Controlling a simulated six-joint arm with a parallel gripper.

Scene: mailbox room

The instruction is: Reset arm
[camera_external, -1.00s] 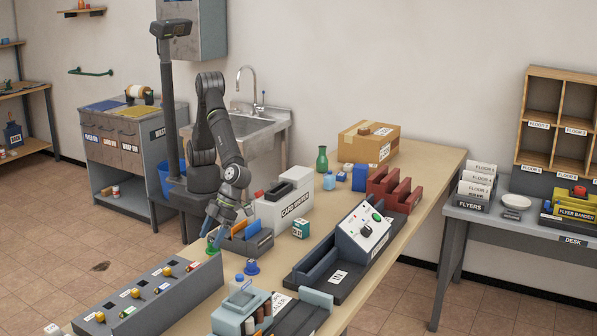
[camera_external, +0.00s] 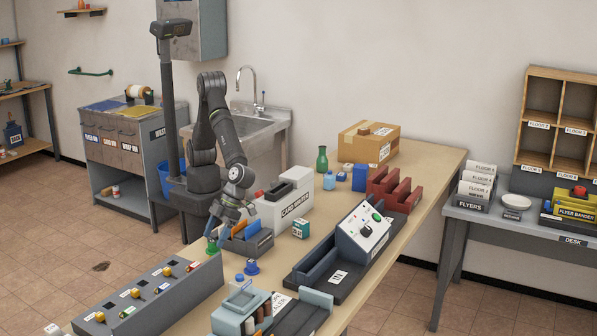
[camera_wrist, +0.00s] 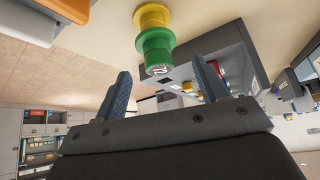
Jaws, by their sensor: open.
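My gripper (camera_external: 216,230) is at the near-left part of the workbench (camera_external: 335,205), close above a green knob-like piece (camera_external: 213,248). In the wrist view, the two blue textured fingers of my gripper (camera_wrist: 166,86) stand wide apart with nothing clasped. A green stepped piece (camera_wrist: 156,50) with a yellow piece (camera_wrist: 152,16) lined up behind it shows beyond the fingers. I cannot tell how far the green piece is from the fingertips.
A grey box with yellow knobs (camera_external: 150,300) lies along the near-left edge. A divided grey holder (camera_external: 247,240) and a white card writer (camera_external: 290,212) stand beside my gripper.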

